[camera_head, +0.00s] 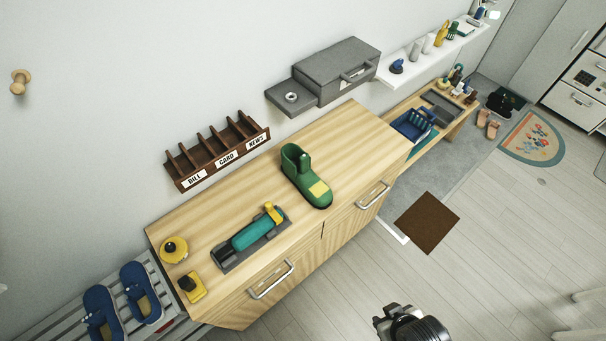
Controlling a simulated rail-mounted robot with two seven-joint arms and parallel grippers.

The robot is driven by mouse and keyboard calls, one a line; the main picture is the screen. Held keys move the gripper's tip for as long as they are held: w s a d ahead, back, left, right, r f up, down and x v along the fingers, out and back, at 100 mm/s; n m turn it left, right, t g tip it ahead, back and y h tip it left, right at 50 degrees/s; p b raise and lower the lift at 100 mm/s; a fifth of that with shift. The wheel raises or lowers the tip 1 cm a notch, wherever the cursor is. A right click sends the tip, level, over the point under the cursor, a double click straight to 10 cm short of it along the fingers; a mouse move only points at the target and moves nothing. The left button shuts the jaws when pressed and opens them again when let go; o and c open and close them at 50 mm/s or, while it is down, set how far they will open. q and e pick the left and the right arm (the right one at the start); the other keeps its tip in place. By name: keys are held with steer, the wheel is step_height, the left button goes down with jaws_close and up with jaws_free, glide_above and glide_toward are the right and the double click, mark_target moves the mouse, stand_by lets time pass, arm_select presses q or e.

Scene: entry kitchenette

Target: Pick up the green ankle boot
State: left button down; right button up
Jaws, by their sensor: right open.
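The green ankle boot (305,177) stands upright on the wooden cabinet top (345,138), a little right of its middle. It has a yellow patch near the toe, and the toe points toward the cabinet's front edge. My right gripper (388,318) is at the bottom of the view, in front of the cabinet and well apart from the boot. It is open, and I see nothing held in it. My left gripper is not in view.
A teal and yellow tool (257,235) lies on a dark tray left of the boot. Two small yellow items (174,249) sit at the cabinet's left end. A wall sorter (215,150) and grey box (338,70) are behind. The cabinet top right of the boot is clear.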

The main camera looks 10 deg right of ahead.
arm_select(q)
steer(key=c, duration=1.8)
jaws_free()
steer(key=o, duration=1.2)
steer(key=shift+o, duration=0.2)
